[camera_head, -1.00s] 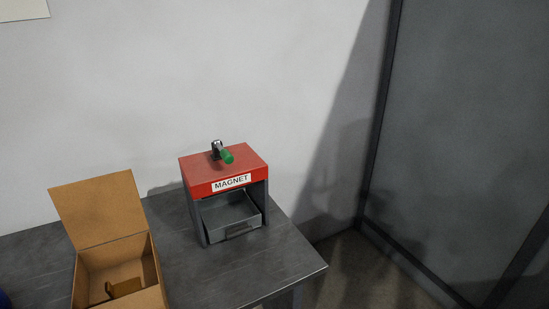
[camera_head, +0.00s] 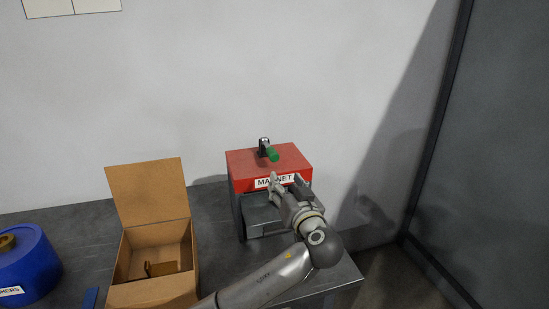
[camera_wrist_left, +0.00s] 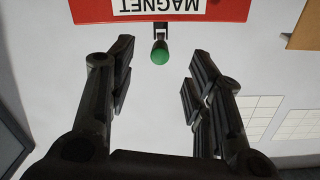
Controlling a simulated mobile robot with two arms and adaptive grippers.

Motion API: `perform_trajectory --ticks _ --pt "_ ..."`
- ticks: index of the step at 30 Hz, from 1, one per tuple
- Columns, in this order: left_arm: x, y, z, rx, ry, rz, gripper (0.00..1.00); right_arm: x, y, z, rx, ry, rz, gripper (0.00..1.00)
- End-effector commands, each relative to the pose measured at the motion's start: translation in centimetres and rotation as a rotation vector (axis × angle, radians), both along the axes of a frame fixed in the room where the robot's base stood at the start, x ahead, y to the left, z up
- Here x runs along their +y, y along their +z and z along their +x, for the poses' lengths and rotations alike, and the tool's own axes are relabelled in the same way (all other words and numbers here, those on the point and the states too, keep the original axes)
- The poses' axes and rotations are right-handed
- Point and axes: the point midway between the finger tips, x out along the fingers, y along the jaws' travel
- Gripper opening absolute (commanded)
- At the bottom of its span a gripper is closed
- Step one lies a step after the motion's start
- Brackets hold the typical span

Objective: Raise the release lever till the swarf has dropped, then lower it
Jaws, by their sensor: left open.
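The release lever (camera_head: 272,154) is a short dark stem with a green grip, on top of the red magnet box (camera_head: 240,163) labelled MAGNET. In the left wrist view its green knob (camera_wrist_left: 160,54) shows between the fingers, beyond their tips and apart from them. My left gripper (camera_head: 287,180) is open and empty in front of the box's label, below the lever in the head view. A grey tray (camera_head: 257,222) sits under the box, partly hidden by my gripper. I see no swarf. My right gripper is in neither view.
An open cardboard box (camera_head: 150,235) with a brown bracket (camera_head: 162,268) inside stands left on the grey table (camera_head: 215,208). A blue round container (camera_head: 30,265) stands at the far left. A wall is behind, a dark panel (camera_head: 500,150) at the right.

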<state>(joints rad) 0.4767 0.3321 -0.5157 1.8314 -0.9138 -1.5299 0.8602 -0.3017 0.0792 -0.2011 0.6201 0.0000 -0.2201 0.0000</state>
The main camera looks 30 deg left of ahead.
Motion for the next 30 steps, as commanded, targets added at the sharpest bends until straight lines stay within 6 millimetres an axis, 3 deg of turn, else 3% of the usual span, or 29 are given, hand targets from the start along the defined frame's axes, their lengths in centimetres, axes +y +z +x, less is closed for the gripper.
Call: perform_trajectory --ticks 3,6,20,30 --pt "0.3 1.8 0.6 -0.054 0.017 0.024 0.47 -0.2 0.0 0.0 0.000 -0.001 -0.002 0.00" --pt "0.8 2.2 1.1 -0.062 0.021 0.031 0.47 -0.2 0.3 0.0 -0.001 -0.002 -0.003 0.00" --pt "6.8 2.3 6.0 -0.058 0.022 0.029 0.47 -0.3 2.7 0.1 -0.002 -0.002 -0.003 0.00" --pt "8.5 2.0 7.6 -0.058 0.019 0.027 0.47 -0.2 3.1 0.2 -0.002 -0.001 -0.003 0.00"
